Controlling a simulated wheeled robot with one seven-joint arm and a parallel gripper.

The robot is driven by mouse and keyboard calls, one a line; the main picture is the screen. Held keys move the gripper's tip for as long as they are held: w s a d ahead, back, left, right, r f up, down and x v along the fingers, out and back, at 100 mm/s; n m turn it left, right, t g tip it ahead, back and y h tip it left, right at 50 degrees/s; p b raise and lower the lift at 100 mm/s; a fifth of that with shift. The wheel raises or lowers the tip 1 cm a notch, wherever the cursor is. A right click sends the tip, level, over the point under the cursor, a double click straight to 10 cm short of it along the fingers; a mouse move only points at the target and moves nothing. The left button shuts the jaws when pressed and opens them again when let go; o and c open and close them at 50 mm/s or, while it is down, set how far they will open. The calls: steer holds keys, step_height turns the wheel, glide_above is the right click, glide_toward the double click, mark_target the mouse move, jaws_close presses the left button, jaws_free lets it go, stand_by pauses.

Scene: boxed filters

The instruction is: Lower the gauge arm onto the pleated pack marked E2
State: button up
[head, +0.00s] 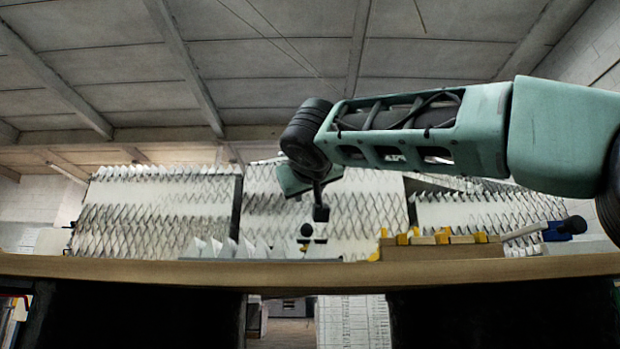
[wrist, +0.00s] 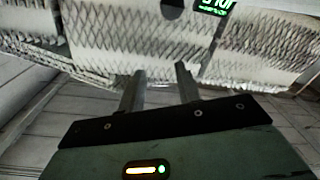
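My gripper (head: 319,208) hangs from the wrist at mid-picture in the head view, above the far part of the worktop. In the wrist view its two fingers (wrist: 158,78) stand apart with nothing between them. A small dark round part (head: 306,230) shows just below the gripper; I cannot tell whether it belongs to the gauge arm. A gauge display (wrist: 212,6) with green digits is cut off at the top of the wrist view. A low white pleated pack (head: 232,248) lies on the worktop left of the gripper. No E2 mark is readable.
The wooden worktop (head: 130,269) is seen edge-on. A wooden block or tray (head: 440,252) with yellow pieces stands right of the gripper. A pale tool with a blue-black end (head: 567,227) is farther right. Large white pleated panels (head: 140,215) fill the background.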

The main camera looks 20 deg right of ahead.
steer(key=v, duration=0.9)
steer(key=shift+s, duration=0.25)
steer(key=shift+a, duration=0.1)
